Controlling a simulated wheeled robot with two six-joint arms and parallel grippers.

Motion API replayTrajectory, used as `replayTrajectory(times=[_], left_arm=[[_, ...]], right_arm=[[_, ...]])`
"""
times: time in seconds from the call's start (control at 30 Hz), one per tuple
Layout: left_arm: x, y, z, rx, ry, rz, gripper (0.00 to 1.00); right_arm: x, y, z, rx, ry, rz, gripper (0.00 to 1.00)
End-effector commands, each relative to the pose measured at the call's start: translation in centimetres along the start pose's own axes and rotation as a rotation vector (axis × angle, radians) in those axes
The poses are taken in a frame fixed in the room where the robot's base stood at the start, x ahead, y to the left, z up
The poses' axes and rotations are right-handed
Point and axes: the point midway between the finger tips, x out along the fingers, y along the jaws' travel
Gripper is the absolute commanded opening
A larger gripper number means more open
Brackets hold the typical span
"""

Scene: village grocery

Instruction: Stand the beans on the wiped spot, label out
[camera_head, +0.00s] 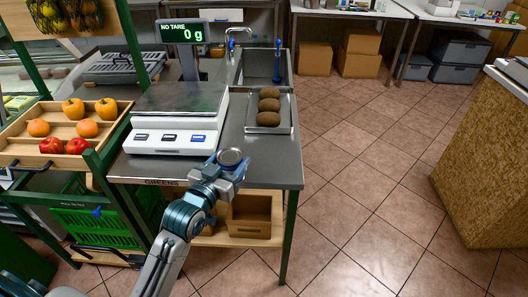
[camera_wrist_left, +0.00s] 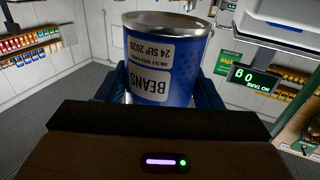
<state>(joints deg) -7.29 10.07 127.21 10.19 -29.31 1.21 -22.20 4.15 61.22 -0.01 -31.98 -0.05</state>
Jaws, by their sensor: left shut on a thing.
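The can of beans is a blue tin with a grey metal end; its round top shows in the head view (camera_head: 231,157). In the left wrist view the beans can (camera_wrist_left: 162,65) shows a white label reading BEANS and a date, upside down in that picture, as is the scale's display. My left gripper (camera_head: 226,170) is shut on the can, one jaw on each side. It holds the can at the front edge of the steel counter, right of the scale's front corner. I cannot make out a wiped spot. My right gripper is not in view.
A white scale (camera_head: 170,135) reading 0 g stands on the steel counter (camera_head: 262,165). A tray (camera_head: 285,121) with three brown round items lies to its right. A sink (camera_head: 262,70) is behind. A produce crate (camera_head: 20,140) is left. Open tiled floor (camera_head: 370,180) lies right.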

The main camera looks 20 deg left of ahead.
Motion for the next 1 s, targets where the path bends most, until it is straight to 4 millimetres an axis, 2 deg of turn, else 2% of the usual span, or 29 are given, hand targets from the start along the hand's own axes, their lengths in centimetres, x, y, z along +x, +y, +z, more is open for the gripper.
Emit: replayTrajectory(times=[0.1, 0.3, 0.5, 0.63, 0.83, 1.0], left_arm=[[3.3, 1.0, -0.1, -0.009, 0.005, -0.001, 0.30], [8.5, 2.4, 0.4, -0.006, 0.004, 0.001, 0.30], [12.0, 3.3, 1.0, -0.002, 0.002, 0.000, 0.30], [12.8, 3.6, 1.3, 0.000, 0.001, 0.000, 0.30], [12.7, 3.6, 4.0, -0.001, -0.002, 0.000, 0.30], [12.7, 3.5, 4.7, 0.000, 0.003, -0.001, 0.30]], right_arm=[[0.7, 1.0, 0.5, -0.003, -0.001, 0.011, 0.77], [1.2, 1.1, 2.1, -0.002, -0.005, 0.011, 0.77], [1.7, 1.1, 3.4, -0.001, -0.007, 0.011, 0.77], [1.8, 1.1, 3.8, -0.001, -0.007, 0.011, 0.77], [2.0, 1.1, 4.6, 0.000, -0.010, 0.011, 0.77], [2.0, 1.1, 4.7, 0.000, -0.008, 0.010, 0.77]])
